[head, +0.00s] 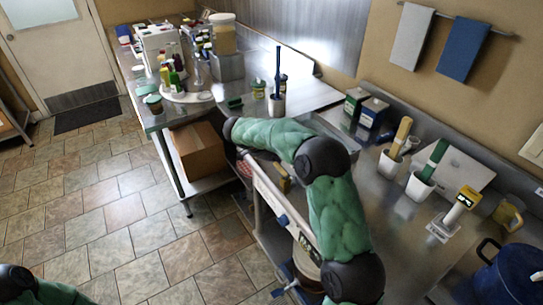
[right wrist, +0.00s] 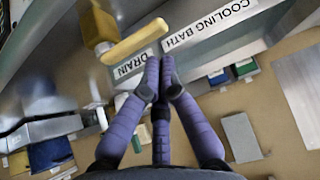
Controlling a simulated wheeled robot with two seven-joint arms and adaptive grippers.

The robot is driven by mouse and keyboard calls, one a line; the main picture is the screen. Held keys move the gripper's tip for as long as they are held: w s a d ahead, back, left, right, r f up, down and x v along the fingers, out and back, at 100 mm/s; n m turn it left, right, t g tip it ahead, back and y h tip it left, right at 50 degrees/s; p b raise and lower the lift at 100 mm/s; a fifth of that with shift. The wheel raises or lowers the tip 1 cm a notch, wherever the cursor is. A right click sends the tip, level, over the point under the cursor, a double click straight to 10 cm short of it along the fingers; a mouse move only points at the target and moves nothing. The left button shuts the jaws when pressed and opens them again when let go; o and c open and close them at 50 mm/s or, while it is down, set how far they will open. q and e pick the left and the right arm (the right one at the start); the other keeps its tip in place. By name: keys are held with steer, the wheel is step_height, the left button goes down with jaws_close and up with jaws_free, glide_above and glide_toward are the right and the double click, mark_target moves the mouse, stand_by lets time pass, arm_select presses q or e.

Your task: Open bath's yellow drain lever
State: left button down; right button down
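The yellow drain lever (right wrist: 134,42) shows in the right wrist view as a bar on a brass-coloured valve body (right wrist: 97,22). It lies slantwise beside the DRAIN label (right wrist: 133,63) on the bath's steel front. A COOLING BATH label (right wrist: 210,25) is next to it. My right gripper (right wrist: 159,68) has its purple fingertips together with nothing seen between them. The tips are close to the lever in the picture, with a visible gap; depth is hard to judge. In the head view my right arm covers part of the bath (head: 352,151). My left gripper is out of frame.
A cardboard box (head: 195,149) sits on a low shelf. The tiled floor at left is clear.

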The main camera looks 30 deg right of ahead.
steer(key=shift+x, duration=1.5)
steer(key=shift+b, duration=0.4)
steer(key=shift+a+n+b, duration=0.2)
steer(key=shift+n+b, duration=0.1)
steer(key=shift+n, duration=0.1)
